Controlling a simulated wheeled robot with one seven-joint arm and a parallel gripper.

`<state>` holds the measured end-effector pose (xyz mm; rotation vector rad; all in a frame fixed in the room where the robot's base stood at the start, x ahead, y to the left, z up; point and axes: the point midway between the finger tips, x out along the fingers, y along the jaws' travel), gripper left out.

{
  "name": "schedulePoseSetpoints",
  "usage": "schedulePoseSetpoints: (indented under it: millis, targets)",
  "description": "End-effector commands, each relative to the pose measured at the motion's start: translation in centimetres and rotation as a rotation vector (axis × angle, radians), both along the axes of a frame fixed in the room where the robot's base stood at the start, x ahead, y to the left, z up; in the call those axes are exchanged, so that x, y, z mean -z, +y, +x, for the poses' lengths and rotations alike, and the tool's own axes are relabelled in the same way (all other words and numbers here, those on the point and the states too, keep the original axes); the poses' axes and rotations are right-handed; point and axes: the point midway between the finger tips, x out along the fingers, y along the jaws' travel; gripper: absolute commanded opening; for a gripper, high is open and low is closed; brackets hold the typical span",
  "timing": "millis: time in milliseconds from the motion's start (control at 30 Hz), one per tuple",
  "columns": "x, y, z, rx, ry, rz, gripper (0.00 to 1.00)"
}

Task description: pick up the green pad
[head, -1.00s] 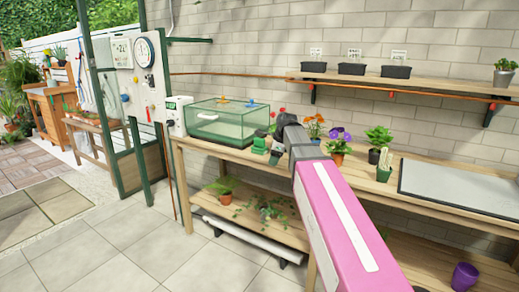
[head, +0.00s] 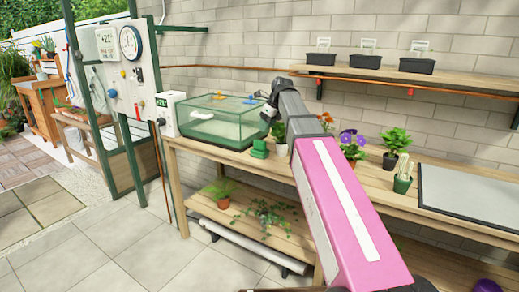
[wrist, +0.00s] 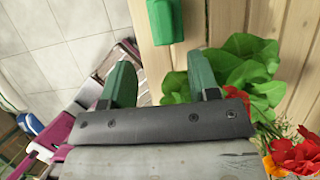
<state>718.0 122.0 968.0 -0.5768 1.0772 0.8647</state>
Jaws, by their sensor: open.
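The green pad (head: 260,148) sits on the wooden bench in front of the glass tank. It also shows at the top edge of the wrist view (wrist: 163,18), partly cut off, beyond the fingertips. My gripper (wrist: 161,78) is open, with its two green fingers apart and nothing between them. In the head view my gripper (head: 267,110) is above the bench by the tank's right end, higher than the pad and apart from it. My wrist partly hides its fingers there.
The glass tank (head: 214,125) stands just behind and left of the pad. Potted flowers (head: 352,148) stand right of my arm. Red flowers (wrist: 297,152) and green leaves (wrist: 235,68) are close to my right finger in the wrist view. A grey tray (head: 470,188) lies farther right.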

Motion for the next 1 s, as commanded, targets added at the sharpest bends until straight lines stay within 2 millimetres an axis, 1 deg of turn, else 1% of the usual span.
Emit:
schedulePoseSetpoints:
  millis: [167,300,400,667,900,1000]
  targets:
    - [1.7,0.6,0.4,-0.001,0.002,0.000,0.55]
    - [3.6,1.3,0.8,-0.002,0.002,-0.001,0.55]
    - [4.6,1.6,1.1,-0.001,0.001,-0.001,0.55]
    - [6.1,1.9,1.7,-0.001,0.000,-0.001,0.55]
    - [9.0,2.7,2.6,-0.001,0.000,-0.001,0.55]
    - [9.7,2.9,2.8,-0.001,0.001,-0.001,0.55]
